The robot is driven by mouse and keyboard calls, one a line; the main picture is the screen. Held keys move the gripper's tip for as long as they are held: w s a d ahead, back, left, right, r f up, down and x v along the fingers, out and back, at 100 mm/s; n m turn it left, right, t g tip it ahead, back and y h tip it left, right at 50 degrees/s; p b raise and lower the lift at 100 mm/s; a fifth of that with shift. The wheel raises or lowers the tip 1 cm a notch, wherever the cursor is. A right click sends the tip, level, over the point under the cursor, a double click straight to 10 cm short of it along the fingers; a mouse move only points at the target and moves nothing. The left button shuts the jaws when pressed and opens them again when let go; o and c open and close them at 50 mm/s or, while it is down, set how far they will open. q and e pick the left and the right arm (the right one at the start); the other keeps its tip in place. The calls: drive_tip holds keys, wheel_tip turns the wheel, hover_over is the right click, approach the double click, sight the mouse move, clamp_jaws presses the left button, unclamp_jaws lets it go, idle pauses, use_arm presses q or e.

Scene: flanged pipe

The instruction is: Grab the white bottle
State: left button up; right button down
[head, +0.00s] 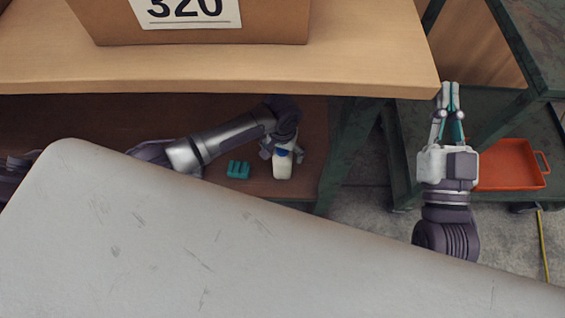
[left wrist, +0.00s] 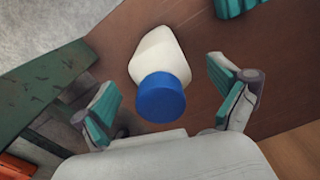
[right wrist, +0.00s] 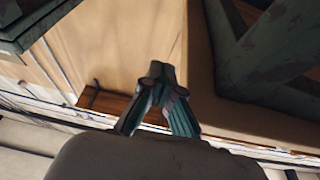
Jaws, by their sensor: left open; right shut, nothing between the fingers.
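The white bottle (left wrist: 161,58) with a blue cap (left wrist: 160,98) is on the brown lower shelf. In the left wrist view it lies between the two spread fingers of my left gripper (left wrist: 172,98), the cap toward the palm, with gaps on both sides. In the head view the bottle (head: 283,166) shows just below my left gripper (head: 281,152), which hides part of its cap. My left gripper is open. My right gripper (head: 450,86) is shut and empty, raised by the right end of the upper shelf; its closed fingers also show in the right wrist view (right wrist: 160,72).
A teal block (head: 238,169) lies on the lower shelf left of the bottle. The wooden upper shelf (head: 370,70) holds a cardboard box (head: 200,30) marked 320. Green frame posts (head: 345,150) stand right of the bottle. An orange tray (head: 512,178) sits at the right.

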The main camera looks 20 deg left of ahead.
use_arm(q)
wheel_tip(320, 180, down, 2)
drive_tip(key=shift+f+b, duration=0.1)
drive_tip(key=shift+b, duration=0.3)
drive_tip(key=c, duration=1.7)
use_arm(e)
drive_tip(key=s+r+t, duration=0.1)
drive_tip(key=r+t, duration=0.1)
drive_tip(key=s+r+t, duration=0.1)
drive_tip(key=r, duration=0.1)
drive_tip(key=shift+s+r+y, duration=0.1)
drive_tip(key=shift+s+y, duration=0.2)
drive_tip(key=shift+y, duration=0.1)
